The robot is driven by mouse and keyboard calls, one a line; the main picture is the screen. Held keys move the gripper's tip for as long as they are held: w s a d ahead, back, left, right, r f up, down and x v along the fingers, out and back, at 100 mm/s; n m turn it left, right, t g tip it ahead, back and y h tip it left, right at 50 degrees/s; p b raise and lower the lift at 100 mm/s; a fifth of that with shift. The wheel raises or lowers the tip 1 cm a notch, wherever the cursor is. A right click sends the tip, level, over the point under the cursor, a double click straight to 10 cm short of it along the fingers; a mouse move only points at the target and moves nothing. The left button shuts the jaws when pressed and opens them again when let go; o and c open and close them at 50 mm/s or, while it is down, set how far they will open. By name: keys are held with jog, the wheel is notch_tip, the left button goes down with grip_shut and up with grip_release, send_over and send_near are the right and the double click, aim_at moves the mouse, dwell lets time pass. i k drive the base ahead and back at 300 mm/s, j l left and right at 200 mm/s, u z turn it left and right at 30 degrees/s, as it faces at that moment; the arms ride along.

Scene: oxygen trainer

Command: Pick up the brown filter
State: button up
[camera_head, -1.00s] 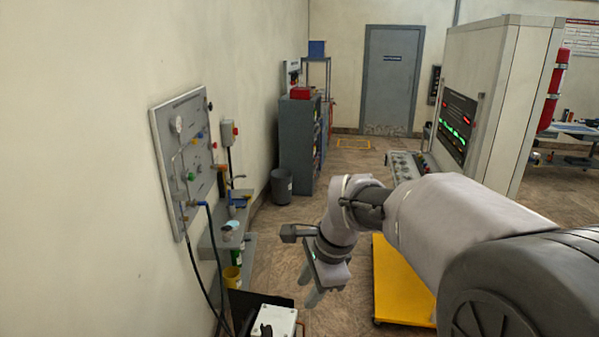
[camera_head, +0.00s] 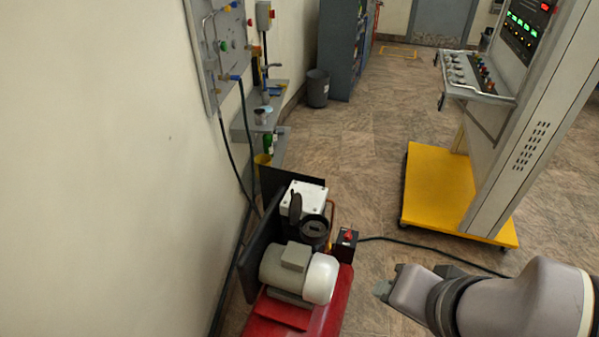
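No part is clearly recognisable as the brown filter. A small brown upright thing (camera_head: 257,71) shows at the wall by the shelf, too small to tell what it is. My gripper (camera_head: 384,290) is at the lower right, pointing left, over the floor to the right of the red machine. It is well away from the brown thing and touches nothing that I can see. Its fingers are seen too edge-on to tell whether they are open or shut.
A red-based machine (camera_head: 302,316) with a grey motor (camera_head: 287,268) stands below the wall shelf (camera_head: 243,128). A black cable (camera_head: 425,243) crosses the floor. A console on a yellow base (camera_head: 425,190) stands at right.

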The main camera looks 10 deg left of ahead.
aim_at(313, 227)
jog(key=i+l+u, duration=0.25)
jog(key=u, duration=0.15)
jog(key=i+l+u, duration=0.2)
jog(key=u, duration=0.2)
jog(key=i+l+u, duration=0.1)
jog(key=l+u, duration=0.3)
jog(key=i+l+u, duration=0.1)
jog(key=l+u, duration=0.75)
